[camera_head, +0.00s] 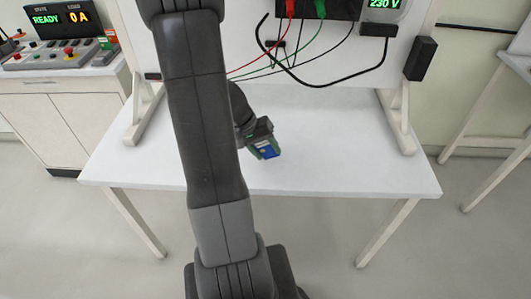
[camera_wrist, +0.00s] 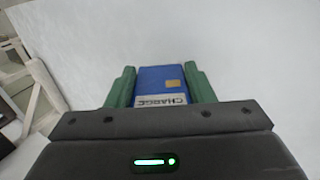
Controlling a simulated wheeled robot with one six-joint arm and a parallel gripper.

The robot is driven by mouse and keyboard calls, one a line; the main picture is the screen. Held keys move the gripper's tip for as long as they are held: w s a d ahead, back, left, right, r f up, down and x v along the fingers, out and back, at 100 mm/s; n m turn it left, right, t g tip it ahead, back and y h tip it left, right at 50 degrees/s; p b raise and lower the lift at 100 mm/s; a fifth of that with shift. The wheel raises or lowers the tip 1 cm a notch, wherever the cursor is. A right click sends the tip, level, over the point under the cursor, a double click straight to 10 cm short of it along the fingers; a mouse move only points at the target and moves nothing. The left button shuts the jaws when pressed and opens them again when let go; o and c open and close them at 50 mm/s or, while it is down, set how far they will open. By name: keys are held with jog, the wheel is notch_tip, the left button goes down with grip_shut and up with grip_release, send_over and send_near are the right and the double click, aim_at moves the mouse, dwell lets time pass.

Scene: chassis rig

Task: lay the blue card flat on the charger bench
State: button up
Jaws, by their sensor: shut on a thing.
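The blue card (camera_wrist: 158,80) is between the two green fingers of my gripper (camera_wrist: 161,88) in the wrist view. It has a white strip reading CHARGE and a small gold chip. My gripper is shut on it. In the head view the blue card (camera_head: 268,153) shows at the end of my gripper (camera_head: 264,150), over the white top of the charger bench (camera_head: 330,172). I cannot tell whether the card touches the bench top.
A white panel with a black unit (camera_head: 318,8), cables and a 230 V display (camera_head: 384,4) stands at the back of the bench on wooden feet (camera_head: 397,125). A control console (camera_head: 60,50) is at the left. The bench top right of my gripper is clear.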

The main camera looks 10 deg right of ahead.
jog(key=shift+f, duration=0.65)
jog(key=shift+f, duration=0.15)
jog(key=o, duration=0.9)
jog(key=shift+o, duration=0.2)
jog(key=shift+r, duration=0.35)
jog(key=p+v, duration=0.1)
jog(key=v, duration=1)
jog(key=shift+a+r, duration=0.2)
jog(key=shift+r, duration=0.1)
